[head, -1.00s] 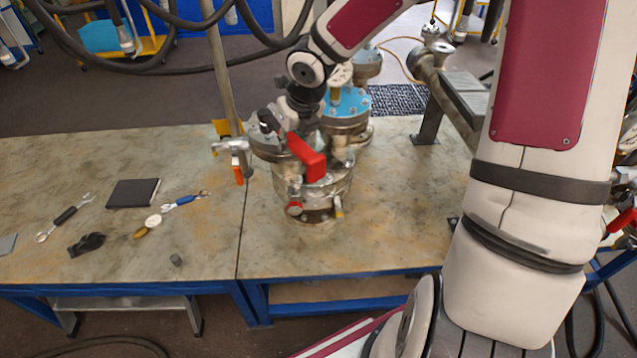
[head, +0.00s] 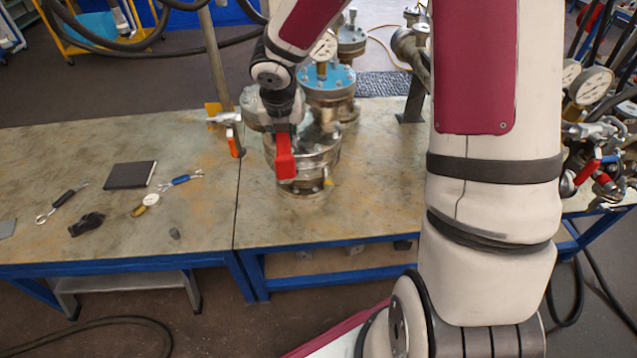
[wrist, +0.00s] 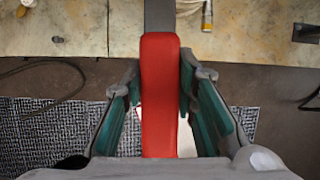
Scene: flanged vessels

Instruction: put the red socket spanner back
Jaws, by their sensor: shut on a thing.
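The red socket spanner shows as a red block-like handle (head: 285,157) in the head view, hanging in front of a metal flanged vessel (head: 312,184). My gripper (head: 283,128) is just above it and shut on it. In the wrist view the red handle (wrist: 160,95) lies between the two green-padded fingers of my gripper (wrist: 160,85), with a dark grey shaft running on to the top edge. The spanner's far end is out of view. I cannot tell whether the spanner touches the vessel.
A blue-topped vessel (head: 328,78) with a gauge stands behind. An upright pole (head: 213,60) with an orange-handled valve (head: 233,142) is left of my gripper. A black notebook (head: 130,175), a black-handled spanner (head: 63,200) and a blue-handled spanner (head: 181,181) lie on the left bench.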

